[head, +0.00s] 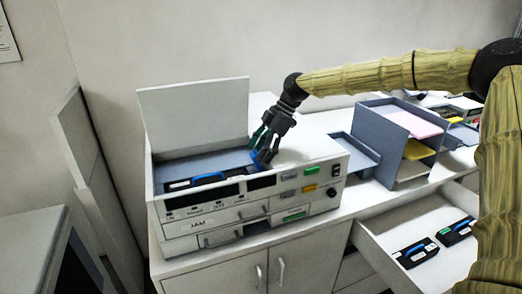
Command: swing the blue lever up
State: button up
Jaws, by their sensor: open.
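A white and grey machine (250,208) stands on the cabinet with its lid (195,118) raised. A blue lever (266,156) shows at the right end of the machine's open bay, partly hidden by my gripper. My gripper (266,147) points down with its fingers apart, right at the lever. I cannot tell whether the fingers touch it. A dark cartridge with a blue handle (208,178) lies in the bay, left of my gripper.
A blue-grey paper tray (354,153) and a shelf unit (377,138) with coloured paper stand to the right. An open drawer (384,238) at the right front holds dark cartridges (412,251). Grey panels (85,150) lean at the left wall.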

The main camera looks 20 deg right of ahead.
jog(key=v, duration=1.2)
jog(key=shift+f, duration=0.1)
